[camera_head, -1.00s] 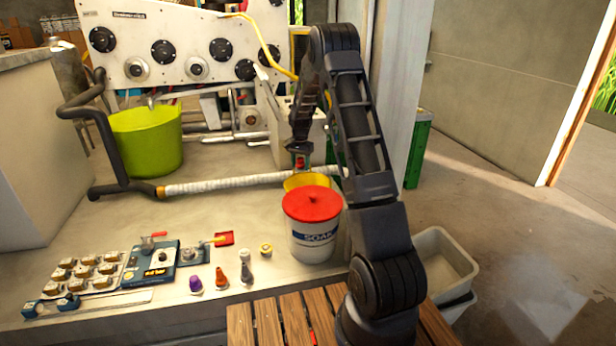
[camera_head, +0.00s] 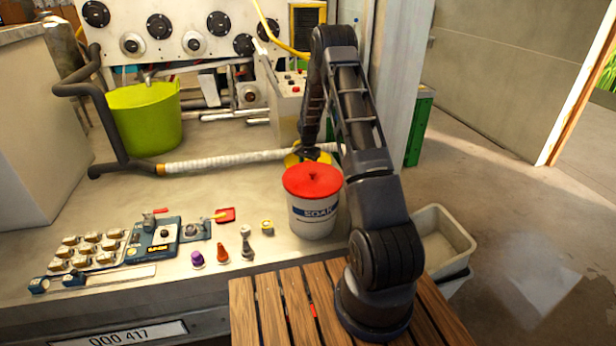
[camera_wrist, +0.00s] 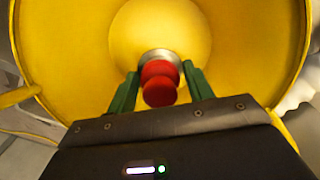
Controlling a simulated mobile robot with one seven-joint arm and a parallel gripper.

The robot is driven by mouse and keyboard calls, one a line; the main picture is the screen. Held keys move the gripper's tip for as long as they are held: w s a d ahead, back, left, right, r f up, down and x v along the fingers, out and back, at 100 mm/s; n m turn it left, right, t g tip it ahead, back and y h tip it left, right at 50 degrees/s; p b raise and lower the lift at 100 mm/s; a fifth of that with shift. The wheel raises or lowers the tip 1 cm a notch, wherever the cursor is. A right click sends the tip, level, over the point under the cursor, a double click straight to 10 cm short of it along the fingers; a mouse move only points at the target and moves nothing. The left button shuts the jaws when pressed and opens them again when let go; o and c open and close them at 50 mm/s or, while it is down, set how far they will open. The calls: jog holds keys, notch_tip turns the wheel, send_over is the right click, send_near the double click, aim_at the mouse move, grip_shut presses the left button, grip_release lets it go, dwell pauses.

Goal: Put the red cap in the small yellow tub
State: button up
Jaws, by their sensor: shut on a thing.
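The red cap (camera_wrist: 160,82) has a silver ring at its far end and sits between the two green fingers of my gripper (camera_wrist: 160,90) in the wrist view. My gripper is shut on it. The small yellow tub (camera_wrist: 75,45) fills most of the wrist view, its wall around and beyond the cap. The cap is over or inside the tub's mouth; I cannot tell whether it touches the bottom. In the head view the tub (camera_head: 292,160) is partly hidden behind the white SOAK bucket, and my gripper reaches down into it; the cap is hidden there.
The SOAK bucket (camera_head: 313,215) with a red lid stands just in front of the tub. A hose with a white-wrapped section (camera_head: 225,162) runs behind. A green tub (camera_head: 145,118) stands at left. Small colored parts (camera_head: 222,252) and a blue panel (camera_head: 153,238) lie at the front.

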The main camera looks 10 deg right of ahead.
jog(key=shift+f, duration=2.65)
jog(key=shift+f, duration=0.1)
jog(key=o, duration=1)
